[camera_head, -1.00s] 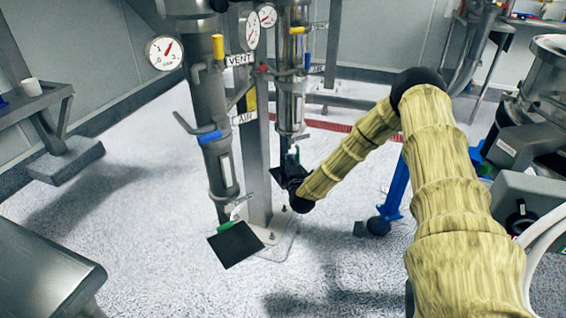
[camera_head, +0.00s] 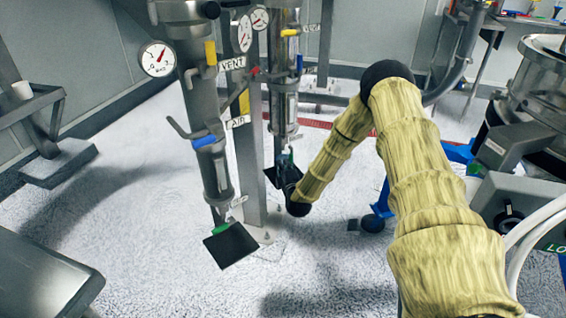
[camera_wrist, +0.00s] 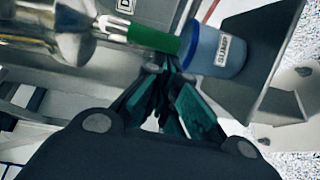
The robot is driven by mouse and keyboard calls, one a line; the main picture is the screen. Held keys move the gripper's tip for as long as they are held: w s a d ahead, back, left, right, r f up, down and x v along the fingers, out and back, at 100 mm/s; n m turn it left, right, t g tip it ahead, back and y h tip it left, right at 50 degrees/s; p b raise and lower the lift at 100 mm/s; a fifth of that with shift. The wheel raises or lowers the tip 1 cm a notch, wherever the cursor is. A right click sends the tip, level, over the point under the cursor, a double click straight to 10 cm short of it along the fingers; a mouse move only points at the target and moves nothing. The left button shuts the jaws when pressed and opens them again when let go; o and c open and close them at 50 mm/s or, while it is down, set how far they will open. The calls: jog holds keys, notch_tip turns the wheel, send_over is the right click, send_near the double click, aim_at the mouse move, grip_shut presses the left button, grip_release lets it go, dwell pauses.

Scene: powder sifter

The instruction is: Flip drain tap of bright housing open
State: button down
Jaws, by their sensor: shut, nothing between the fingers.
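The bright housing (camera_head: 284,75) is the shiny upright cylinder behind the central post in the head view. My gripper (camera_head: 287,172) is at its lower end, small and dark there. In the wrist view the drain tap's green handle (camera_wrist: 152,37) lies crosswise just beyond the fingertips, with its pale metal stem to the left. My gripper (camera_wrist: 166,72) is shut with nothing between its fingers. The fingertips are very close to the handle's lower edge; I cannot tell whether they touch it. Part of the tap is hidden in the head view.
The grey post (camera_head: 249,150) stands between the housings.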

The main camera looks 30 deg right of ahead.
jog(key=shift+s+d+p, duration=0.1)
jog(key=shift+d+p, duration=0.1)
jog(key=shift+p, duration=0.45)
jog(key=shift+r+n, duration=0.15)
jog(key=shift+n, duration=0.15)
jog(key=shift+d+r+t+p, duration=0.3)
jog(key=shift+d+r+p, duration=0.15)
jog(key=shift+p, duration=0.1)
